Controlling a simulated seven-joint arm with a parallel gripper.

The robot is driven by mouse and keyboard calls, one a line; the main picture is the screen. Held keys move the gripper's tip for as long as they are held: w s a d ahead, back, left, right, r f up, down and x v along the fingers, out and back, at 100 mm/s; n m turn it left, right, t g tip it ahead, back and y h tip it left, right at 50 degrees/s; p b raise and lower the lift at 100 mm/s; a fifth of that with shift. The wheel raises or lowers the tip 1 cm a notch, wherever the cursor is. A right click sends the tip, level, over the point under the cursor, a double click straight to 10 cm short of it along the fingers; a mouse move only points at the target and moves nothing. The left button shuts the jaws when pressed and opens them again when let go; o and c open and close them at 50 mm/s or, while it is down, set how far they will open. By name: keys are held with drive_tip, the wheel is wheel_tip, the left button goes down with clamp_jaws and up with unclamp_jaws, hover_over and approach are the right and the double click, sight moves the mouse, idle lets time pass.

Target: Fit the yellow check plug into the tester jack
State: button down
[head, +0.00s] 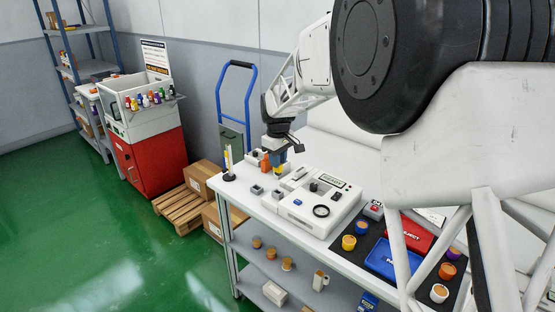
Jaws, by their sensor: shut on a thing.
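My gripper (279,164) is at the far end of the white bench, pointing down. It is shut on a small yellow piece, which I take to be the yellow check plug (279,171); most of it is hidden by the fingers. The white tester (333,196) lies to the right of the gripper, with a display, a dark knob, a blue button and a black ring on top. Two small grey blocks (257,189) stand on the bench just in front of the gripper. I cannot make out which part is the jack, or whether the plug touches anything.
An orange item (265,161) is close beside the gripper. A dark mat with a blue tray (392,259), a red tray (408,234) and several round pots lies at the right.

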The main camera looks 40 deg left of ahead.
sight(278, 175)
drive_tip(key=shift+f, duration=0.3)
drive_tip(key=shift+f, duration=2.45)
drive_tip(key=shift+f, duration=1.5)
idle(0.8)
drive_tip(key=c, duration=0.9)
unclamp_jaws()
drive_tip(key=shift+r, duration=3.9)
